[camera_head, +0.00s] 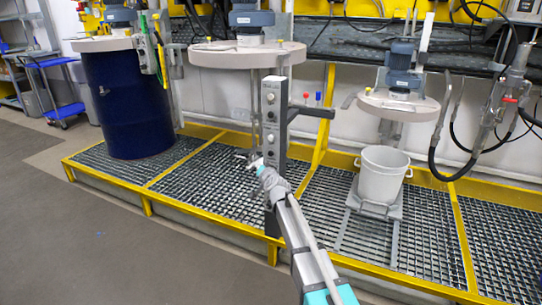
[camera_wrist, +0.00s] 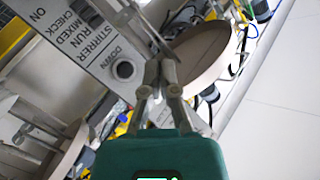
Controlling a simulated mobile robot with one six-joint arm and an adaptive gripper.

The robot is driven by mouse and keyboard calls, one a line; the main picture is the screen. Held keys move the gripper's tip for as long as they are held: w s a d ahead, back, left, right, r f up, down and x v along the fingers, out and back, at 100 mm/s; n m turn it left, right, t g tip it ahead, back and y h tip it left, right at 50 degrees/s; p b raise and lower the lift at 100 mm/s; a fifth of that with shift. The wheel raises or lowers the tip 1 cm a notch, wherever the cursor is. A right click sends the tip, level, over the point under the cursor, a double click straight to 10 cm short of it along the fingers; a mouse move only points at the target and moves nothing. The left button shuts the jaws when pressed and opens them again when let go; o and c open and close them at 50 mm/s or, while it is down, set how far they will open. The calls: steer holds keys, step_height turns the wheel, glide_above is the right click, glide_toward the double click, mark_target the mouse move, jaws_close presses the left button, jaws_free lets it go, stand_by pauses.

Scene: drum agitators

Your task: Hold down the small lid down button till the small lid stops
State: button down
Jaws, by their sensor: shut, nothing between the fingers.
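The grey control post (camera_head: 271,115) stands in the middle of the head view, with round controls on its face. In the wrist view its label panel (camera_wrist: 85,40) is tilted, and a round dark-centred button (camera_wrist: 124,69) sits beside the word DOWN. My gripper (camera_wrist: 161,66) is shut and empty, its fingertips just right of that button in the picture; I cannot tell whether they touch anything. In the head view my gripper (camera_head: 250,160) is low at the post's left side. The small lid (camera_head: 398,106) hangs above the white bucket (camera_head: 383,174), apart from its rim.
A large round lid (camera_head: 247,57) hangs behind the post. A dark handle (camera_head: 318,111) sticks out to the post's right. A blue drum (camera_head: 127,105) stands at left under another lid. Yellow-edged grating (camera_head: 215,190) covers the platform; the grey floor in front is clear.

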mark_target(271, 153)
steer(key=shift+w+d, duration=0.4)
steer(key=shift+w, duration=0.75)
steer(key=shift+w+d, duration=0.45)
steer(key=shift+w, duration=0.7)
steer(key=shift+w+d, duration=0.4)
steer(key=shift+w, duration=0.75)
